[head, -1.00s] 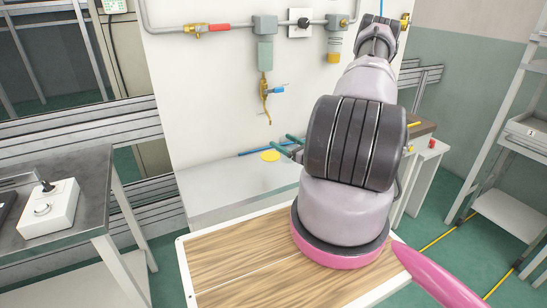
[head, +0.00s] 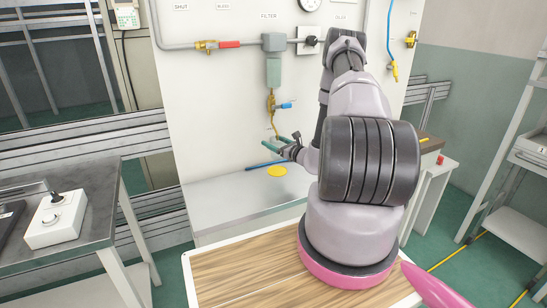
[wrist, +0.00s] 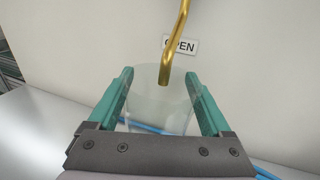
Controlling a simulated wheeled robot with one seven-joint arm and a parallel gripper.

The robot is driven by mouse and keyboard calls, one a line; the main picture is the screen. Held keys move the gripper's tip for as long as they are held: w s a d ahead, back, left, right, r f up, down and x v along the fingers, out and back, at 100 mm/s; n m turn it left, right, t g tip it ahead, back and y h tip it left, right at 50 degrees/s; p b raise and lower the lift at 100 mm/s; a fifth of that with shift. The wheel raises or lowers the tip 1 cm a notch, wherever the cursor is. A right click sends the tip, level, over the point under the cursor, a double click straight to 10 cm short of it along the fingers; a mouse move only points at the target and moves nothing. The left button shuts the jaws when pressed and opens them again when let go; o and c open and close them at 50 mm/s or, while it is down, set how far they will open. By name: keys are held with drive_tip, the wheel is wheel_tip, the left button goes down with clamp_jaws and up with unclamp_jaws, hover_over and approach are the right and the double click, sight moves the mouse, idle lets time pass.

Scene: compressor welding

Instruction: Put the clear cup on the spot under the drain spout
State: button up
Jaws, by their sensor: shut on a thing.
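My gripper (head: 283,143) is shut on the clear cup (wrist: 155,108), with one green finger on each side of it. In the wrist view the gripper (wrist: 158,78) frames the cup, which is faint and see-through. The brass drain spout (wrist: 174,45) comes down from above, and its tip overlaps the cup's rim area in that view; I cannot tell whether they touch. In the head view the spout (head: 272,118) hangs below the filter, just above my gripper. The yellow spot (head: 277,170) lies on the grey shelf below my gripper and shows no cup on it.
A blue rod or tube (head: 265,164) lies on the grey shelf (head: 225,205) beside the yellow spot. The white panel (head: 205,110) stands close behind, with an OPEN label (wrist: 181,45). A blue-handled valve (head: 285,105) sits on the drain line. A wooden-topped table (head: 235,280) stands in front.

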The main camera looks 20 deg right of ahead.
wheel_tip(320, 180, down, 2)
drive_tip(key=shift+w+f, duration=0.1)
drive_tip(key=shift+f, duration=0.15)
wheel_tip(320, 180, down, 4)
drive_tip(key=shift+f, duration=0.1)
drive_tip(key=shift+w+f, duration=0.15)
drive_tip(key=shift+w, duration=0.05)
